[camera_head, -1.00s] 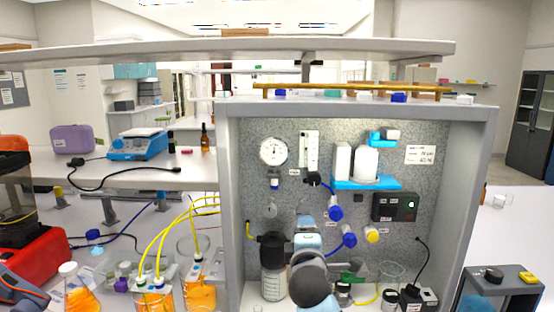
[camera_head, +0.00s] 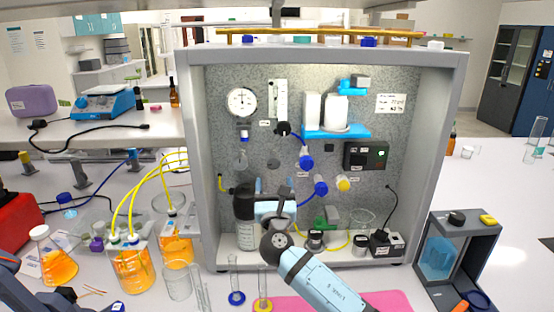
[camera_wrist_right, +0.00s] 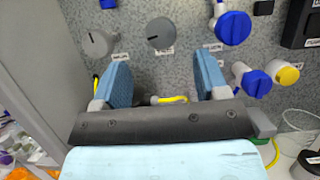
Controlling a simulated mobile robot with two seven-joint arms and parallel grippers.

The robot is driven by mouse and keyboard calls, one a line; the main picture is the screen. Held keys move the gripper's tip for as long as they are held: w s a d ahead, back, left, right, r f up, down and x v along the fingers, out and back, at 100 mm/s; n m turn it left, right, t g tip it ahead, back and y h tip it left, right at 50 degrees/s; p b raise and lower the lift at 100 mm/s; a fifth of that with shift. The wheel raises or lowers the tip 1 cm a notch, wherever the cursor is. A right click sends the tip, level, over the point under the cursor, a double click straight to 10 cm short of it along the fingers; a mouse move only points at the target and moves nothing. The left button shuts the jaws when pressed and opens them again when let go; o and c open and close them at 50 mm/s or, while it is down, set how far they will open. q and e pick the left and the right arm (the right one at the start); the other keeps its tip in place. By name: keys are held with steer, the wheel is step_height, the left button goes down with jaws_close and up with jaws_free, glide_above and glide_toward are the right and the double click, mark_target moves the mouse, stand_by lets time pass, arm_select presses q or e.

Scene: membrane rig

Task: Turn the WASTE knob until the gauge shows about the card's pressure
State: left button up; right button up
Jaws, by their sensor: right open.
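The white round gauge (camera_head: 241,102) is on the rig's back panel at upper left; its reading is too small to tell. The white card (camera_head: 390,103) is at upper right, its print not clearly legible. Two grey knobs show in the right wrist view, one on the left (camera_wrist_right: 97,42) and one nearer the middle (camera_wrist_right: 160,32). Their labels are unreadable, so I cannot tell which is WASTE. My right gripper (camera_head: 272,187) is open in front of the lower panel. In the wrist view its fingers (camera_wrist_right: 163,68) are apart, below the knobs, with nothing between them.
Blue knobs (camera_wrist_right: 230,27) and a yellow knob (camera_wrist_right: 286,75) are to the right. A dark-capped bottle (camera_head: 244,225) stands beside my gripper. The rig's grey side walls (camera_head: 197,170) bound the space. Orange-filled glassware (camera_head: 132,268) is at left, and a pink mat (camera_head: 385,301) lies in front.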

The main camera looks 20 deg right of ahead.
mark_target(274, 165)
steer(key=p+x, duration=0.1)
steer(key=x, duration=0.7)
steer(key=shift+w+d, duration=0.1)
steer(key=shift+w, duration=0.05)
steer(key=shift+f, duration=0.1)
steer(key=c, duration=0.9)
